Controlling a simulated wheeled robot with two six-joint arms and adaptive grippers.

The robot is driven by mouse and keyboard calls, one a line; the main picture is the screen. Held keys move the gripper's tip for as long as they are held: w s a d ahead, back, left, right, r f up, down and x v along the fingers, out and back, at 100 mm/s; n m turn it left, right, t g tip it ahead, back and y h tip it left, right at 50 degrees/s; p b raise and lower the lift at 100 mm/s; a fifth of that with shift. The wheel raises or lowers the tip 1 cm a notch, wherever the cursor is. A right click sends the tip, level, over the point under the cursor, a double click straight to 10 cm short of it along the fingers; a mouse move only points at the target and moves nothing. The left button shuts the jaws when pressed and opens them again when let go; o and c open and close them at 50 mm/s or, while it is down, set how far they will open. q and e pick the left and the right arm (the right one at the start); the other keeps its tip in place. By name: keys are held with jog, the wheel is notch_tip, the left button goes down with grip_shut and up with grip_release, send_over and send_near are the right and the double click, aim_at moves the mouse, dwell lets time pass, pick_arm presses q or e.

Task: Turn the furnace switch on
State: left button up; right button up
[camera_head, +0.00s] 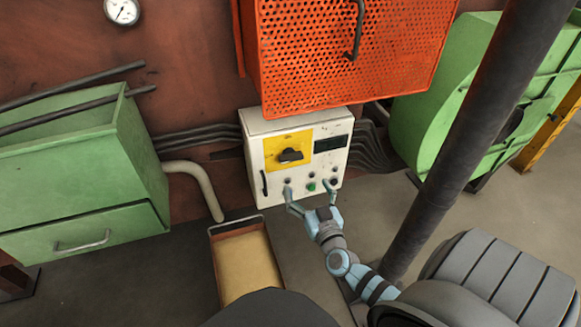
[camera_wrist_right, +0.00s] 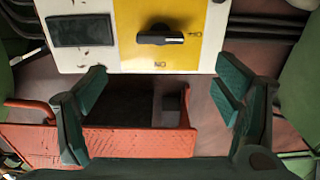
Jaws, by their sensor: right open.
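The furnace switch (camera_head: 290,155) is a black rotary handle on a yellow plate (camera_head: 271,148), on the front of a white control box (camera_head: 309,139). In the right wrist view the switch (camera_wrist_right: 158,36) appears upside down, its handle lying horizontal with its end toward small lettering at the right. Another label (camera_wrist_right: 160,65), reading ON upside down, sits below the handle there. My right gripper (camera_head: 313,191) is open and empty in front of the box's lower part, below the switch and apart from it. Its spread fingers (camera_wrist_right: 160,108) also show in the wrist view. My left gripper is not in view.
An orange perforated cage (camera_head: 350,50) juts out above the box. A dark display (camera_head: 329,144) and a green button (camera_head: 311,186) share its front. A green drawer cabinet (camera_head: 80,185) stands left, a sand-coloured tray (camera_head: 245,262) below. A dark column (camera_head: 455,140) crosses the right side.

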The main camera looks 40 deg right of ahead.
aim_at(293, 160)
jog(key=b+x, duration=0.4)
jog(key=x, duration=0.9)
jog(key=shift+w+d+r, duration=0.15)
jog(key=shift+w, duration=0.15)
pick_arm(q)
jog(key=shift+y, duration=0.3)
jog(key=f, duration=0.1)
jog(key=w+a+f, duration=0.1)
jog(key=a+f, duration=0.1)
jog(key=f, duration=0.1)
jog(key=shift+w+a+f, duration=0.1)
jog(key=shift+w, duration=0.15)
pick_arm(e)
jog(key=shift+c, duration=0.2)
jog(key=c, duration=1.1)
